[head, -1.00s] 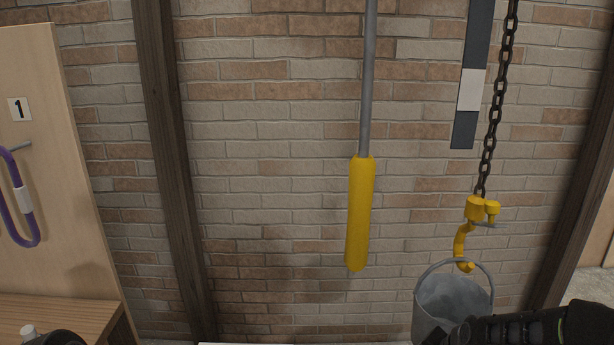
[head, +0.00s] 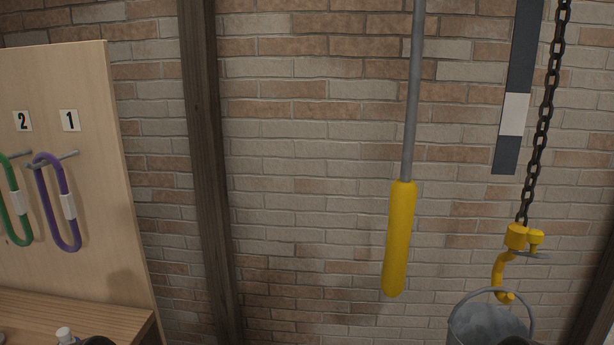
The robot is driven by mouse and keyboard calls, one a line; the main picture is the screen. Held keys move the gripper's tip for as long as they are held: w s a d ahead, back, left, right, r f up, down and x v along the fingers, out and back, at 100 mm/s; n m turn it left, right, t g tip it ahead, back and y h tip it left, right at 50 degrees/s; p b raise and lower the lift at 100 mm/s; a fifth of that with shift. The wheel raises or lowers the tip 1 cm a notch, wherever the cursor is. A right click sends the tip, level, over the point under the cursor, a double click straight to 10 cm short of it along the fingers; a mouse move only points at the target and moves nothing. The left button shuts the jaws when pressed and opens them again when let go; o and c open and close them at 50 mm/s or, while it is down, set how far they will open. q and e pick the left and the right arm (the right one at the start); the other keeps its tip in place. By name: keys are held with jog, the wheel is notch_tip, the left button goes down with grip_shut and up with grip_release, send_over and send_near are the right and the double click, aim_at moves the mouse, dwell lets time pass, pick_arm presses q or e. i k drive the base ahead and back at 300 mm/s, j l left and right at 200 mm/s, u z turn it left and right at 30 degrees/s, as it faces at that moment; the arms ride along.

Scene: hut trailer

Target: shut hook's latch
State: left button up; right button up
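The yellow hook (head: 501,275) hangs at the right of the head view from a dark chain (head: 544,122). Its thin grey latch (head: 534,256) sticks out sideways to the right below the yellow top block, away from the hook's tip, so the hook's mouth stands open. A grey metal bucket (head: 484,322) is below, its raised handle passing at the hook's tip; I cannot tell if the handle sits in the hook. A small dark edge before the bucket at the bottom seems to be part of my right arm. Neither gripper's fingers show.
A yellow-gripped grey rod (head: 399,240) hangs left of the hook. A dark and white bar (head: 515,112) hangs beside the chain. At left, a wooden board (head: 90,85) holds purple (head: 68,235) and green (head: 21,230) carabiners above a wooden bench (head: 95,312). A brick wall stands behind.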

aim_at(535, 237)
jog(key=k+z, duration=0.1)
jog(key=z, duration=1.1)
